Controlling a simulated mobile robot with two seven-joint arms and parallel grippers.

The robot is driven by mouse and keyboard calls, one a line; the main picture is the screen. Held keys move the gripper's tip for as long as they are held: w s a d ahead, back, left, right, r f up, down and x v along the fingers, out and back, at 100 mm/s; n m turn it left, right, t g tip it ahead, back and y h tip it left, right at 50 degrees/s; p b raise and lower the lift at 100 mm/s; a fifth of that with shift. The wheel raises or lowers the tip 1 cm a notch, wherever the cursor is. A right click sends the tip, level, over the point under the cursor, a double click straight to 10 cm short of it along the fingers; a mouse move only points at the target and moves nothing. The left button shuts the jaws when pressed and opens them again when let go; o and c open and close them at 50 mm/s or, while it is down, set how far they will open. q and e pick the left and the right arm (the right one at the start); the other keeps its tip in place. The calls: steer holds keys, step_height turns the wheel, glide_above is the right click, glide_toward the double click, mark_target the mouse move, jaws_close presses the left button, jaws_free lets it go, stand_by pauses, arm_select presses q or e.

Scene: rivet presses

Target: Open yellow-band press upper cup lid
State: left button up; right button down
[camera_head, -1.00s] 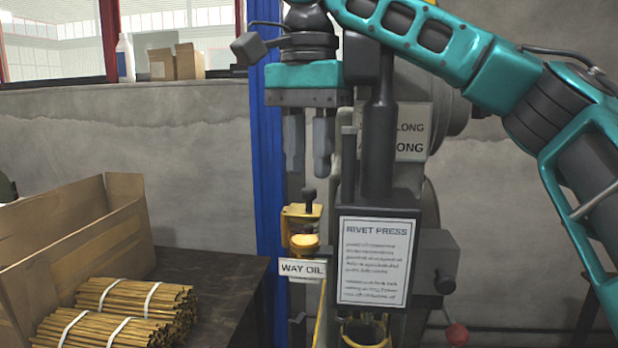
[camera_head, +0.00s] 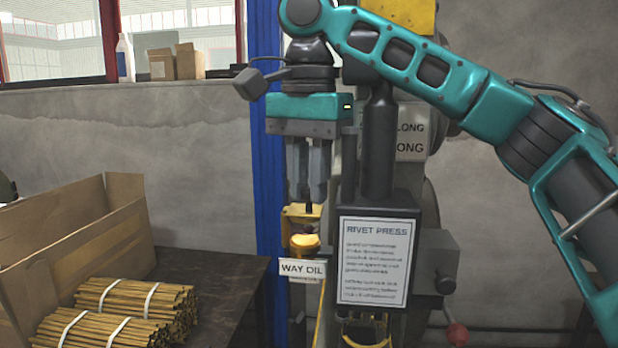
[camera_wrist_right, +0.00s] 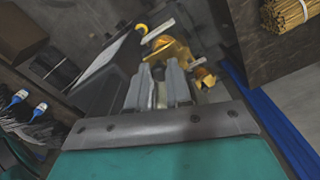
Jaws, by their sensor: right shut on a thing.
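The rivet press (camera_head: 388,185) stands in the middle of the head view. Its upper cup (camera_head: 298,216) is a small yellow fitting at its left side, with a dark knob stem (camera_head: 309,208) on top and a rounded orange-yellow part (camera_head: 305,241) below. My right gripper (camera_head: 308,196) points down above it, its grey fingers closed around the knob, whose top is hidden. In the right wrist view, the fingers (camera_wrist_right: 161,82) reach toward the yellow fitting (camera_wrist_right: 170,50). My left gripper is in neither view.
A WAY OIL sign (camera_head: 302,269) hangs below the upper cup. A lower yellow cup (camera_head: 366,332) sits under the RIVET PRESS placard (camera_head: 374,261). A cardboard box (camera_head: 90,245) and strapped rod bundles (camera_head: 130,300) lie left on a dark table (camera_head: 215,275).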

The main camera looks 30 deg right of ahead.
steer(key=shift+n, duration=0.3)
steer(key=n, duration=0.1)
steer(key=w+n, duration=0.1)
steer(key=n, duration=0.1)
steer(key=d+n, duration=0.1)
steer(key=n, duration=0.1)
steer(key=shift+w, duration=0.2)
steer(key=shift+w+a+n, duration=0.15)
steer(key=shift+w+n, duration=0.45)
steer(key=shift+n, duration=1.55)
steer(key=shift+w+a+n, duration=0.15)
steer(key=shift+w+n, duration=0.4)
steer(key=shift+n, duration=1.65)
steer(key=shift+w+a+n, duration=0.15)
steer(key=shift+w+n, duration=0.45)
steer(key=shift+n, duration=1.55)
steer(key=c, duration=1.3)
jaws_free()
steer(key=shift+c, duration=0.2)
